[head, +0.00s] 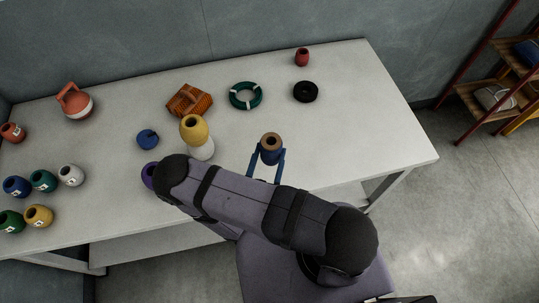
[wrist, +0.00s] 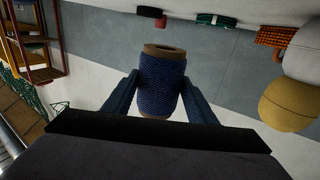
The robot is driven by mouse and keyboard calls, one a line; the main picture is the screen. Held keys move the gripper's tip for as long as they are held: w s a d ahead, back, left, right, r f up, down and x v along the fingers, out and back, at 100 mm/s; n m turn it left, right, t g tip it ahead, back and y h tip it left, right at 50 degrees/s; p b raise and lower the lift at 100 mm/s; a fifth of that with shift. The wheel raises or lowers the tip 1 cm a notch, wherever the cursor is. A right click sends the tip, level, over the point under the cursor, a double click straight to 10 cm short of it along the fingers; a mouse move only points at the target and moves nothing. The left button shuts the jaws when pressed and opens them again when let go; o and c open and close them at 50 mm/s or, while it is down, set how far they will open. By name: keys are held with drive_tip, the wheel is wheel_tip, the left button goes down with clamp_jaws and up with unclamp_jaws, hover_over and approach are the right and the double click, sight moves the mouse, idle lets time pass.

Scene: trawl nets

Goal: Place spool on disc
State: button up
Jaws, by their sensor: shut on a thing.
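The spool (head: 271,156), wound with dark blue cord and with tan ends, is held upright between the blue fingers of my gripper (head: 267,154). In the wrist view the spool (wrist: 162,88) sits between both fingers, its tan top with a dark hole facing up. The gripper is shut on it, near the front part of the table. A black disc (head: 305,92) with a centre hole lies flat at the back right of the table, apart from the spool. It shows partly at the top of the wrist view (wrist: 149,12).
A teal ring (head: 245,96) lies left of the disc, and a red pot (head: 302,57) stands behind it. A yellow float on a white base (head: 194,128), an orange coil (head: 189,100) and a blue ball (head: 147,139) are further left. The table (head: 372,125) is clear at right.

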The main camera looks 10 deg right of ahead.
drive_tip(key=shift+r+p, duration=0.35)
drive_tip(key=shift+r, duration=0.4)
drive_tip(key=shift+h, duration=0.3)
drive_tip(key=shift+w+d+r+b, duration=0.2)
drive_tip(key=shift+w+d+r, duration=0.3)
drive_tip(key=shift+r, duration=0.45)
drive_tip(key=shift+w+d+r+b, duration=0.25)
drive_tip(key=shift+w+d+r, duration=0.1)
drive_tip(key=shift+d+r, duration=0.5)
drive_tip(key=shift+w+d+r+b, duration=0.2)
drive_tip(key=shift+w+d+r, duration=0.25)
drive_tip(key=shift+r, duration=0.55)
drive_tip(key=shift+d, duration=0.1)
